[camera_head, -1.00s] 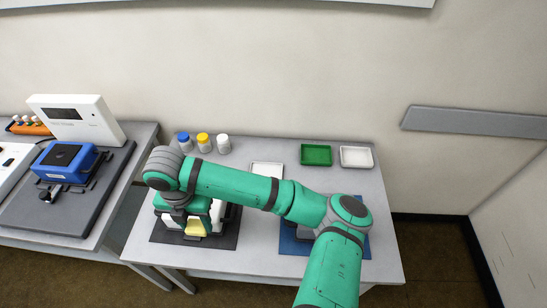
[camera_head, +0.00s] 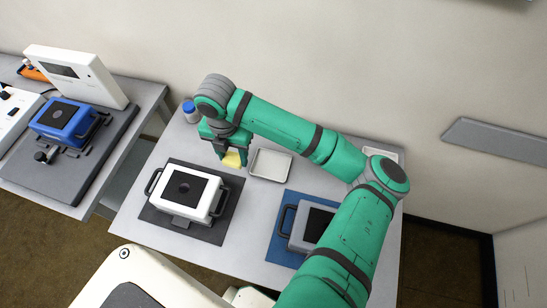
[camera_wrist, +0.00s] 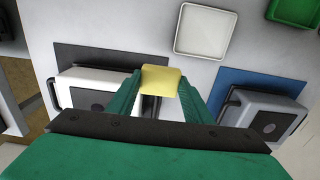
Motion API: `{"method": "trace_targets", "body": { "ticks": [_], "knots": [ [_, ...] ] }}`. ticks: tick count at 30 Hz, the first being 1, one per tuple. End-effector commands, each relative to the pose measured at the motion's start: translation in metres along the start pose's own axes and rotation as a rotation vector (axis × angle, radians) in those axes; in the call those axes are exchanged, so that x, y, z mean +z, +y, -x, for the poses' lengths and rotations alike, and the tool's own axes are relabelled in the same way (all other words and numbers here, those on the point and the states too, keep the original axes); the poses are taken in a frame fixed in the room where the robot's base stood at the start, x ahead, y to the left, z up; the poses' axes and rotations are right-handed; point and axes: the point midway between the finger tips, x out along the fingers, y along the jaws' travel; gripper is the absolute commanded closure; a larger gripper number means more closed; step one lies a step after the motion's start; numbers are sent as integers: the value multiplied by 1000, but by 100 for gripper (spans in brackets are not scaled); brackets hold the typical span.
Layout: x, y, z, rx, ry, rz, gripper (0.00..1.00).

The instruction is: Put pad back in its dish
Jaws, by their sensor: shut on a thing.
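The yellow pad (camera_head: 232,160) is held by my gripper (camera_head: 227,152), which is shut on it. The pad also shows between the two green fingers in the wrist view (camera_wrist: 160,80). A shallow, pale, square dish (camera_head: 270,164) lies on the table just right of the pad and looks empty. In the wrist view this dish (camera_wrist: 204,31) is ahead and to the right of the pad. The pad is apart from the dish, beyond the white boxy unit (camera_head: 184,193).
The white unit sits on a dark mat (camera_head: 222,221). A grey unit (camera_head: 309,225) on a blue mat (camera_head: 286,198) is to the right, partly behind my arm. A green tray (camera_wrist: 294,10) and another white tray (camera_head: 382,151) lie farther right. A blue-capped bottle (camera_head: 190,111) stands at the back left.

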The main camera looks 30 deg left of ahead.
Motion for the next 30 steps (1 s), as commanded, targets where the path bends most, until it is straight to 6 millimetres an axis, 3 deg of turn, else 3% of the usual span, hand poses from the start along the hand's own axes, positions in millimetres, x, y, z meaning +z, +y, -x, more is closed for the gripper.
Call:
{"method": "trace_targets", "body": {
  "ticks": [10, 13, 18, 26, 30],
  "knots": [
    [48, -59, -33, -1, 0, -9, 82],
    [56, -69, -52, -1, 2, -6, 82],
    [68, -82, -73, 0, 0, -4, 82],
    [75, -89, -86, 0, 0, -1, 82],
    [77, -93, -103, 0, 1, -3, 82]
  ]
}}
